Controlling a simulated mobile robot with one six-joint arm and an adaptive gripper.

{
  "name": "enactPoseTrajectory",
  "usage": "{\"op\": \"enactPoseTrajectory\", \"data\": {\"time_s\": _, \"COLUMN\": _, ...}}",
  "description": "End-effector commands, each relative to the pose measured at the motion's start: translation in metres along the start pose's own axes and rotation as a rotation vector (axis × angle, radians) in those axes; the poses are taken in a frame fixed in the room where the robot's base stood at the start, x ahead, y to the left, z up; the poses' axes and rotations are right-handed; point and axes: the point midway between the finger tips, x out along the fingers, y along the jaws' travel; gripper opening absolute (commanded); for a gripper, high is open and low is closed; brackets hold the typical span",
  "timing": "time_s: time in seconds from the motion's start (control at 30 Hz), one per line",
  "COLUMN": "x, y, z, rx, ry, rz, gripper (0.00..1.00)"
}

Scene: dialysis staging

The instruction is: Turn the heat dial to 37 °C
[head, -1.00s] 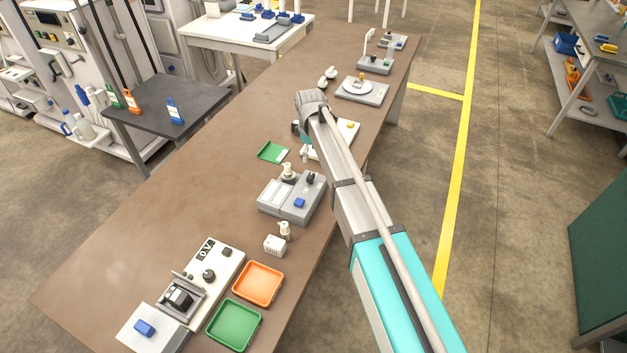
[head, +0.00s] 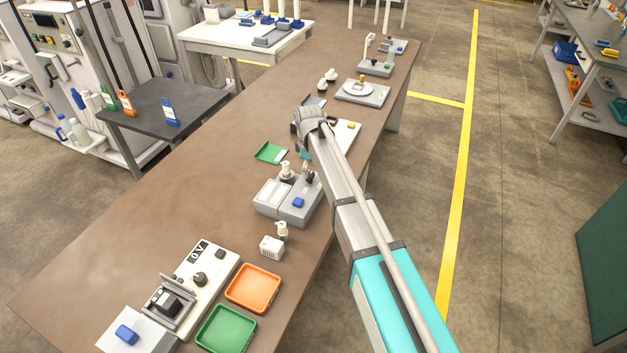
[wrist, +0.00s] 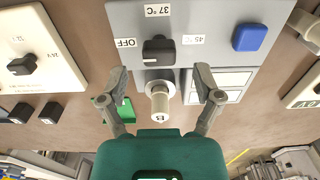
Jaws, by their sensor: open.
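The heat dial (wrist: 158,50) is a black knob on a grey panel (wrist: 205,15) with OFF, 37 °C and 45 °C labels, upside down in the wrist view. Its bar lies across the picture, left end towards OFF; I cannot tell which end points. In the head view the dial (head: 309,177) is on the grey unit (head: 285,203), partly hidden by my arm. My gripper (wrist: 160,73) is open and empty, its fingers spread either side, short of the dial. A pale bottle (wrist: 160,100) marked B shows between the fingers.
A blue button (wrist: 249,37) sits beside the dial. A white voltage panel (wrist: 35,45) with a black knob is at left in the wrist view. A green tray (head: 270,152) and a small white box (head: 271,247) lie near the unit. The table's left side is clear.

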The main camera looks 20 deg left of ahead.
Motion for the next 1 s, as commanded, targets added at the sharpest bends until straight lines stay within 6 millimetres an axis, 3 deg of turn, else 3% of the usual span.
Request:
{"op": "enactPoseTrajectory", "data": {"time_s": 0.3, "x": 0.025, "y": 0.0, "z": 0.0, "rx": 0.0, "ry": 0.0, "rz": 0.0, "gripper": 0.83}}
{"op": "enactPoseTrajectory", "data": {"time_s": 0.87, "x": 0.029, "y": 0.0, "z": 0.0, "rx": -0.001, "ry": 0.0, "rz": 0.0, "gripper": 0.83}}
{"op": "enactPoseTrajectory", "data": {"time_s": 1.0, "x": 0.029, "y": 0.0, "z": 0.0, "rx": -0.001, "ry": 0.0, "rz": 0.0, "gripper": 0.59}}
